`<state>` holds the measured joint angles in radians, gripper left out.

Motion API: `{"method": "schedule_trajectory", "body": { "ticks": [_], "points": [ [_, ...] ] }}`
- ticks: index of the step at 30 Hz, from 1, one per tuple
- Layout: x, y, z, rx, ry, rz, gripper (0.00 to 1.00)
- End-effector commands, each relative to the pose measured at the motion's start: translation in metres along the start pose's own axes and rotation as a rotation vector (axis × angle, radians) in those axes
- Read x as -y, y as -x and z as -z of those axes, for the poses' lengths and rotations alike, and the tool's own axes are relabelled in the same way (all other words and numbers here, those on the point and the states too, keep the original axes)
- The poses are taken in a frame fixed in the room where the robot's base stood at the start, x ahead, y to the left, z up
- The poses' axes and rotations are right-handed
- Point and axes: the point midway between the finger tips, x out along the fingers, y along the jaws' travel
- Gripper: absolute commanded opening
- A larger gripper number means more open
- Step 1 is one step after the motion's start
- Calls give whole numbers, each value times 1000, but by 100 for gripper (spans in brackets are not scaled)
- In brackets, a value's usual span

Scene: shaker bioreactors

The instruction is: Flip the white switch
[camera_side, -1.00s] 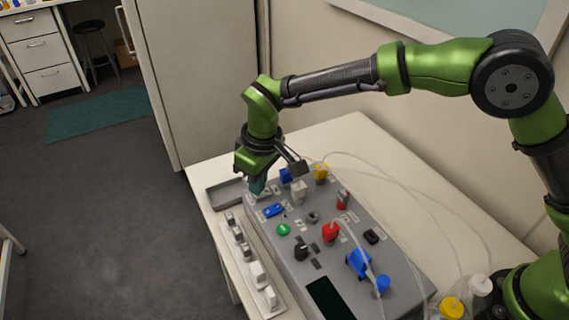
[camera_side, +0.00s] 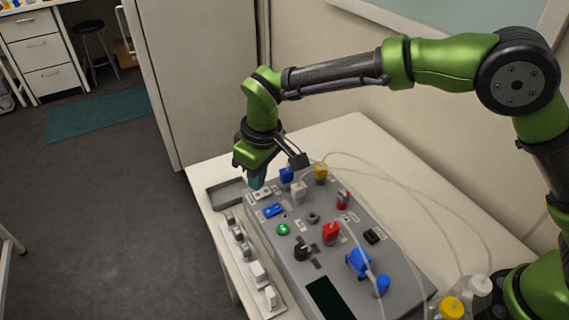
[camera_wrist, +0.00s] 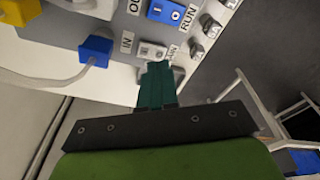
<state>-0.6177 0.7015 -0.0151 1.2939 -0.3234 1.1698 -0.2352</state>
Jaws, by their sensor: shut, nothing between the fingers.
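The white switch (camera_wrist: 150,50) is a small pale rocker on the grey control box, between an "IN" label and another label. In the wrist view it lies just beyond my fingertips, which partly cover its near edge. In the side view the white switch (camera_side: 263,192) shows at the box's far end, just below my fingers. My gripper (camera_side: 256,186) points down there, its teal fingers shut and empty. The gripper also shows in the wrist view (camera_wrist: 157,66). I cannot tell whether the tips touch the switch or box.
A blue switch marked "RUN" (camera_wrist: 172,12) sits beside the white one. A blue connector (camera_wrist: 96,49) with a tube is close by. The box (camera_side: 285,262) also carries knobs and coloured fittings. A grey tray (camera_side: 227,193) lies left of the gripper.

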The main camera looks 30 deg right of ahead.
Motion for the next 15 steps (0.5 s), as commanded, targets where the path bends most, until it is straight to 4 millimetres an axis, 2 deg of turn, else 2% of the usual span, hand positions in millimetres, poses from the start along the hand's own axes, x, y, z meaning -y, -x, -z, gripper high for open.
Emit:
{"method": "schedule_trajectory", "body": {
  "ticks": [15],
  "points": [
    [0,41,7,-1,-1,1,0]
  ]
}}
